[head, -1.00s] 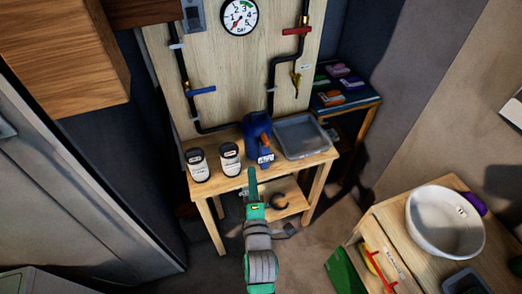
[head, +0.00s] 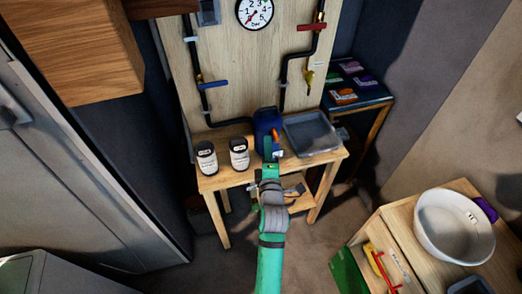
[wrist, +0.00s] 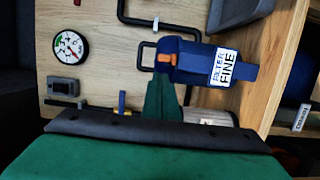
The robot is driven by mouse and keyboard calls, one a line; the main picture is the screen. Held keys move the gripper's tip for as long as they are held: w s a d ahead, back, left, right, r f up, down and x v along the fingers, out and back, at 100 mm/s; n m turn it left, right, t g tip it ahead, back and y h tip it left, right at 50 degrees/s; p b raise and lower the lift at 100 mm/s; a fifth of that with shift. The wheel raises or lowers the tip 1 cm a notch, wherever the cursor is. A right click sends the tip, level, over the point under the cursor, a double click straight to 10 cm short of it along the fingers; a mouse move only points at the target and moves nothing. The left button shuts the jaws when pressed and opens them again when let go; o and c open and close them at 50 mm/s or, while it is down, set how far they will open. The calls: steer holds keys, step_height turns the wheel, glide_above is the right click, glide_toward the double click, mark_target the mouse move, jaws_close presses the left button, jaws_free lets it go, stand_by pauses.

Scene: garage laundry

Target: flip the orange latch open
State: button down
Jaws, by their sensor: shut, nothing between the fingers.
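The dark blue filter housing (head: 266,121) stands on the wooden bench in front of the pipe board. In the wrist view the housing (wrist: 200,62) appears on its side, with a white "FILTER FINE" label. The orange latch (wrist: 166,59) is on the housing's side; in the head view only a small part of the latch (head: 277,137) shows beside my gripper. My green gripper (head: 268,148) is shut and empty in front of the housing. In the wrist view the fingertips (wrist: 163,80) are close to the latch; I cannot tell whether they touch it.
Two labelled jars (head: 206,158) (head: 239,153) stand left of the housing. A grey tray (head: 312,134) lies to its right. Black pipes with a blue-handled valve (head: 212,85) and a gauge (head: 255,12) are on the board behind. A cabinet with a white basin (head: 455,226) stands at right.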

steer(key=shift+w+d, duration=0.2)
steer(key=shift+d, duration=0.4)
steer(key=shift+s+d, duration=0.1)
steer(key=shift+d, duration=0.3)
steer(key=s+d, duration=0.2)
steer(key=d, duration=0.5)
steer(key=s+d, duration=0.2)
steer(key=d, duration=0.5)
steer(key=shift+s, duration=0.3)
stand_by(0.6)
steer(key=shift+d, duration=0.1)
stand_by(0.4)
